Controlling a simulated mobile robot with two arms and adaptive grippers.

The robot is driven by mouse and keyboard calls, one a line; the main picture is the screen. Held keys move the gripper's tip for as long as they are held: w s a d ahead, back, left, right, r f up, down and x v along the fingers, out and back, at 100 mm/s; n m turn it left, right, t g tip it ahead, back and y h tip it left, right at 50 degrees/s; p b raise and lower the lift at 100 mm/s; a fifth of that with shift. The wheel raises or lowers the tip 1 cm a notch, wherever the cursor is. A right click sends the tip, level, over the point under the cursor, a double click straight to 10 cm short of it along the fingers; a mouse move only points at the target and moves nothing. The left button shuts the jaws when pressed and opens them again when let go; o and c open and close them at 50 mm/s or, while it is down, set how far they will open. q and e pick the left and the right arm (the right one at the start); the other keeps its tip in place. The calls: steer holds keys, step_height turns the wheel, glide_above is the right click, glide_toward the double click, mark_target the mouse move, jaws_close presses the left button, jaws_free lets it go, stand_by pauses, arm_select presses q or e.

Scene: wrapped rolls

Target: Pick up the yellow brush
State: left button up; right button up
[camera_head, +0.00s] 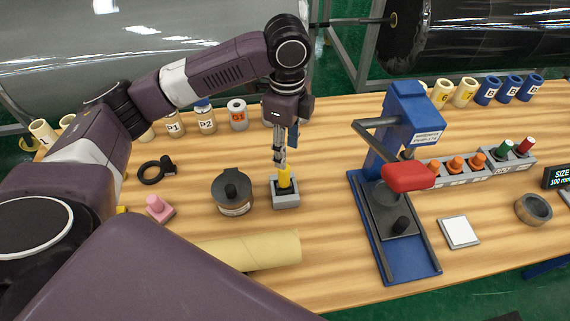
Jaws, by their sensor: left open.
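The yellow brush (285,178) stands upright in a small grey holder (286,199) near the middle of the table. Its lower end is hidden inside the holder. My left gripper (281,160) points down right at the top of the brush. Its jaws are open and overlap the brush's upper end in this view. I cannot tell whether the fingers touch it. My right gripper is out of view.
A dark round pot (234,197) stands just left of the holder, and a cardboard tube (250,250) lies in front. A blue press (405,130) with a red handle stands to the right. Several numbered rolls line the back edge.

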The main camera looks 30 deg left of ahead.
mark_target(285, 171)
arm_select(q)
steer(key=shift+s+d+f+p, duration=0.1)
steer(key=shift+s+f+p, duration=0.15)
steer(key=shift+f, duration=0.35)
steer(key=shift+s+f+p, duration=0.15)
steer(key=shift+s+f, duration=0.2)
steer(key=shift+f, duration=0.25)
step_height(285, 171, down, 4)
steer(key=shift+r+p, duration=0.1)
steer(key=shift+p, duration=0.55)
steer(key=shift+f, duration=0.55)
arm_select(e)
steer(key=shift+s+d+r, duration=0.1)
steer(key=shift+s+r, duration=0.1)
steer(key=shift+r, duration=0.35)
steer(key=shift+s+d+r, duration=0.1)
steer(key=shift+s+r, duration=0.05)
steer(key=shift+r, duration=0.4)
arm_select(q)
steer(key=shift+c, duration=1.1)
jaws_close()
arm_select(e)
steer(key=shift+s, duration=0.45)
